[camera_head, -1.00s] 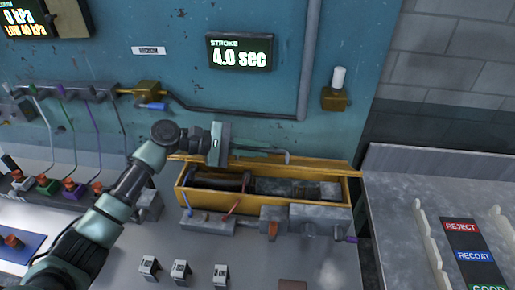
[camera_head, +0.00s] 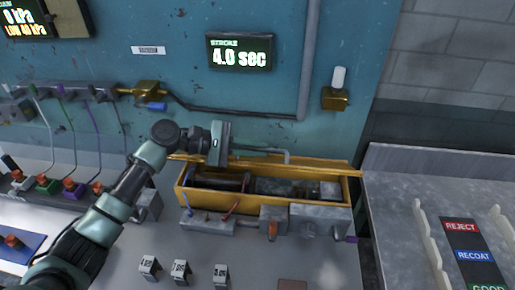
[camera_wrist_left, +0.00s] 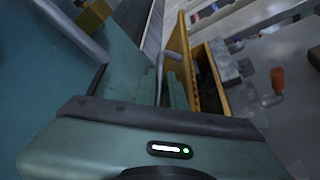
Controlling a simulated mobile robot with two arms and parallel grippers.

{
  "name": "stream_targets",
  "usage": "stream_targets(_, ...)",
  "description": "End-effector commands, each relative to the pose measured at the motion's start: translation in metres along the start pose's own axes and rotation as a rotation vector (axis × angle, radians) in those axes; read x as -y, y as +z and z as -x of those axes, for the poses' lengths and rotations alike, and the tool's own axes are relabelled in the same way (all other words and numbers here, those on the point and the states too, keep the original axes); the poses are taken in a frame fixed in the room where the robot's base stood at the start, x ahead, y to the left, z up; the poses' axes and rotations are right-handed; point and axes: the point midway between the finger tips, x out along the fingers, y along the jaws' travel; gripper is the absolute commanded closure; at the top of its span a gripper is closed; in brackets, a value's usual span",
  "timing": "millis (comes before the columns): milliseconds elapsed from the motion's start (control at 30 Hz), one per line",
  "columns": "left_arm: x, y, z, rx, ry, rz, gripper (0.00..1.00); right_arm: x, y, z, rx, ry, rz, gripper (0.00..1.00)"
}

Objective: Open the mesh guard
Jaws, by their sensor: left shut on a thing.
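The mesh guard (camera_head: 320,168) shows as a thin yellow frame, nearly edge-on, along the back of the open yellow box. In the left wrist view the guard (camera_wrist_left: 179,42) is a yellow panel standing up from the box's edge; its mesh cannot be made out. My left gripper (camera_head: 272,153) is behind the box, shut on the guard's grey handle (camera_head: 287,156). In the left wrist view the bent handle (camera_wrist_left: 166,55) runs down between the fingers (camera_wrist_left: 170,92). The box interior (camera_head: 270,186) is visible, with dark and grey cylindrical parts inside. My right gripper is not in view.
The teal wall (camera_head: 170,60) with a pipe (camera_head: 308,70) is close behind my left gripper. Small grey blocks and levers (camera_head: 273,229) line the box's front. A grey side table (camera_head: 400,190) with a label rack (camera_head: 470,240) stands at right.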

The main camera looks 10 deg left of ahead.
Motion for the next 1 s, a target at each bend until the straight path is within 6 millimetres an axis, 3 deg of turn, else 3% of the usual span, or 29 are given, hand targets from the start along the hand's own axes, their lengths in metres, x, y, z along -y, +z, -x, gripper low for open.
stream_targets(533,-0.006,0.002,0.001,0.001,0.002,0.006,1.00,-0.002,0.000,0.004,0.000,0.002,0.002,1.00)
stream_targets(800,-0.041,0.001,0.001,0.003,-0.062,0.169,1.00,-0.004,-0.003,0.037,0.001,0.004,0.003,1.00)
stream_targets(1000,-0.061,-0.008,-0.003,0.005,-0.114,0.300,1.00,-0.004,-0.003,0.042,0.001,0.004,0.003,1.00)
